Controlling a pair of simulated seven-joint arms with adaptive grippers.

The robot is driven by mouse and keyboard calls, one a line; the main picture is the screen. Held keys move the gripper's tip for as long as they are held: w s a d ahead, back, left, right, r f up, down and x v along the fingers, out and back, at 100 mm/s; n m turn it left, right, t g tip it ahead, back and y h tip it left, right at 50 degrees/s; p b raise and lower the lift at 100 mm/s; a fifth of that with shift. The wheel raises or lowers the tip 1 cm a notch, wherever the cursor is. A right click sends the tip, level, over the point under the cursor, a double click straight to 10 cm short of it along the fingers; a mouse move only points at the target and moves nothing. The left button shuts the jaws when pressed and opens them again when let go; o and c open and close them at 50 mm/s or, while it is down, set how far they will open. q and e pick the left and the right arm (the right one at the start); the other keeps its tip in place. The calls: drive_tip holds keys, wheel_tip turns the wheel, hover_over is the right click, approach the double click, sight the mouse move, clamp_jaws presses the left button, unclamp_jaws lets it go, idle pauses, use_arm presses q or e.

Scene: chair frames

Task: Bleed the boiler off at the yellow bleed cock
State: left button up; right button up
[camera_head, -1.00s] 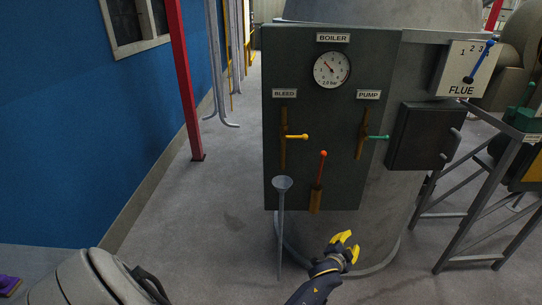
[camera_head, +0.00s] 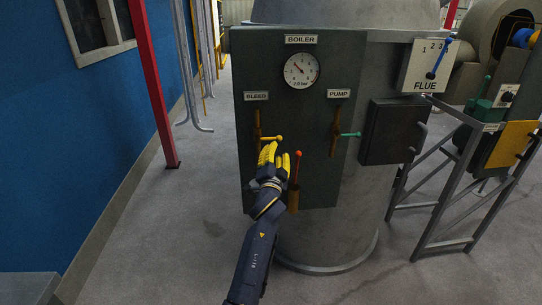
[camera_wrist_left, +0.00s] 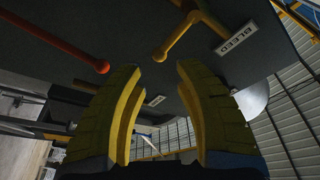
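The yellow bleed cock (camera_head: 266,139) sits on the dark boiler panel under the BLEED label (camera_head: 257,96). Its lever points right and ends in a yellow knob. In the left wrist view the lever knob (camera_wrist_left: 161,55) is just beyond the fingers, between and above their tips. My left gripper (camera_head: 279,154) is open, its yellow fingers just below the lever in the head view. The fingers show apart and empty in the left wrist view (camera_wrist_left: 158,72). Whether a finger touches the lever I cannot tell. The boiler gauge (camera_head: 301,70) has a small readout that looks like 2.8 bar. My right gripper is not in view.
A red-knobbed lever (camera_head: 297,172) stands close right of my left gripper. The green PUMP lever (camera_head: 349,135) is further right. A dark box (camera_head: 390,131) juts out beside the panel. The funnel seen earlier is hidden behind my arm. The floor at left is free.

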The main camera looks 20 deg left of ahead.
sight(279, 140)
use_arm(q)
drive_tip(key=x, duration=0.7)
drive_tip(key=shift+o, duration=0.2)
drive_tip(key=shift+w, duration=0.25)
drive_tip(key=shift+s+f, duration=0.1)
drive_tip(key=shift+f, duration=0.05)
drive_tip(key=c, duration=0.6)
drive_tip(key=shift+o, duration=1)
drive_tip(key=shift+f, duration=0.25)
drive_tip(key=o, duration=0.9)
drive_tip(key=shift+r, duration=0.1)
drive_tip(key=shift+o, duration=0.2)
drive_tip(key=shift+r, duration=0.15)
